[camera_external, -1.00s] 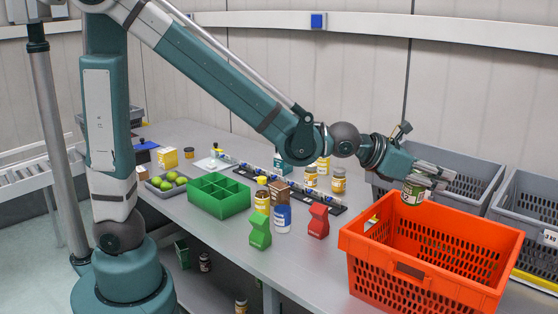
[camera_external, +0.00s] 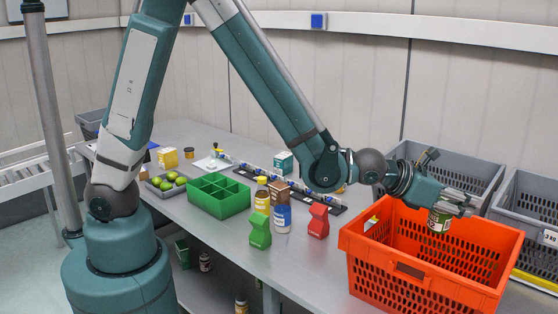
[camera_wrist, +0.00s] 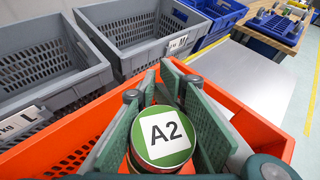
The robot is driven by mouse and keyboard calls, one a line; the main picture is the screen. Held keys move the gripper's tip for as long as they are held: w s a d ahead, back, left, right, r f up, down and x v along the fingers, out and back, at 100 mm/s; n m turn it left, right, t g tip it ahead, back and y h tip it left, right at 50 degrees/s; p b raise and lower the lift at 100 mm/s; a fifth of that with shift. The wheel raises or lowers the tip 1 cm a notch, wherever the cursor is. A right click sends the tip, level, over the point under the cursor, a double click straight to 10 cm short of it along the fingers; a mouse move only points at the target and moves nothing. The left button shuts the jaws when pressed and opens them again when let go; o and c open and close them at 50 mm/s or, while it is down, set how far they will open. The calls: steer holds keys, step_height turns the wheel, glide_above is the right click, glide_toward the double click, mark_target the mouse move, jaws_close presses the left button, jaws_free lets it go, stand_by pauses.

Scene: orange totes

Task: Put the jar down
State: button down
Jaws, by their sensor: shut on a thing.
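The jar (camera_external: 438,221) is small, with a green-and-white label. In the wrist view its lid (camera_wrist: 163,138) is green with a white square marked "A2". My gripper (camera_external: 452,207) is shut on the jar; in the wrist view the two green finger pads of my gripper (camera_wrist: 180,125) lie on either side of it. In the outside view the jar hangs upright at the tote's opening, below the gripper. The orange tote (camera_external: 425,281) stands at the bench's right end, with no contents visible. Its floor under the jar is hidden by the front wall.
Grey totes (camera_external: 527,209) stand behind the orange one. A green divided tray (camera_external: 219,196) sits farther left. Blue crates (camera_wrist: 215,12) show beyond the grey totes.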

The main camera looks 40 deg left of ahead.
mark_target(458, 236)
steer(key=shift+s+d+f+p, duration=0.25)
steer(key=shift+d+f+p, duration=0.1)
steer(key=shift+d+p, duration=0.15)
steer(key=shift+f, duration=0.15)
steer(key=shift+w+a+r+n+t+y+b, duration=0.1)
steer(key=shift+w+a+n+t+y+b, duration=0.3)
steer(key=shift+n+t+y+b, duration=0.45)
steer(key=shift+w+a+r+n+t+y+b, duration=0.1)
steer(key=shift+w+a+n+t+y+b, duration=0.3)
steer(key=shift+n+b, duration=0.75)
steer(key=shift+w+a+r+n+t+y+b, duration=0.15)
steer(key=shift+a+n+t+y+b, duration=0.25)
steer(key=shift+n+y+b, duration=0.65)
steer(key=shift+f+m, duration=0.1)
steer(key=shift+m, duration=0.15)
steer(key=shift+f+b, duration=0.55)
steer(key=shift+f, duration=2.35)
steer(key=shift+f, duration=0.1)
steer(key=shift+f, duration=2)
